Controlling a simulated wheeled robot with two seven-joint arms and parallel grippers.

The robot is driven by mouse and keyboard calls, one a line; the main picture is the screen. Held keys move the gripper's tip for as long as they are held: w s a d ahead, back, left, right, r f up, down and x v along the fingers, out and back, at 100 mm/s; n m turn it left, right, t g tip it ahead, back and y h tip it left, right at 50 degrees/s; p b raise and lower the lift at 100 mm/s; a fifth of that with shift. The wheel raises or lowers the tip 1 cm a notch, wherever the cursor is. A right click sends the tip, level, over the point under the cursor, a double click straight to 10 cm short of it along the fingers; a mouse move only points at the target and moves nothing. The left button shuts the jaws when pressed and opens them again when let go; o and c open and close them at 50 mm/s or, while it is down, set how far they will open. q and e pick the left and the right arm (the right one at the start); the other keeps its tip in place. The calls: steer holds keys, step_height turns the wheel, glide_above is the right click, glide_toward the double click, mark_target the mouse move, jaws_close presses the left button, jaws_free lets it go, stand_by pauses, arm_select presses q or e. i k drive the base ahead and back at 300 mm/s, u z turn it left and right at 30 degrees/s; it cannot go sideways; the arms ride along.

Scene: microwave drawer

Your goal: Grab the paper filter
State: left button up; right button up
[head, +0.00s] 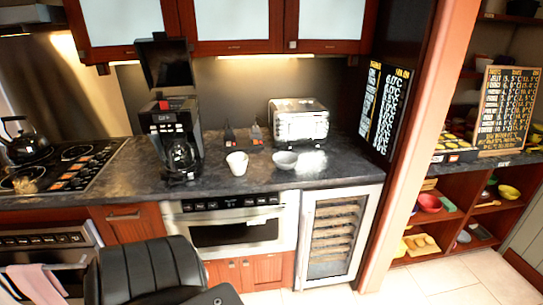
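A small white cup-shaped thing (237,163) stands near the front edge of the dark counter (330,168). A pale, wider bowl-shaped thing (285,160) stands just right of it. One of these may be the paper filter; at this size I cannot tell which. A black coffee maker (174,126) stands to their left with its lid (166,62) raised and a glass carafe (180,156) in its lower part. Neither of my grippers shows in the head view.
A toaster (299,122) stands behind the bowl, with small dark items (243,136) left of it. A stove (60,168) is at left, the microwave drawer (229,231) below the counter. A black ribbed shape, apparently a chair back (150,270), rises in front, lower left.

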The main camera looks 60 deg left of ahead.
mark_target(238, 165)
steer(key=u, duration=0.1)
steer(key=i, duration=1.05)
steer(key=u, duration=1.15)
steer(key=i, duration=0.75)
steer(key=u, duration=0.9)
steer(key=i, duration=0.2)
steer(key=u, duration=0.25)
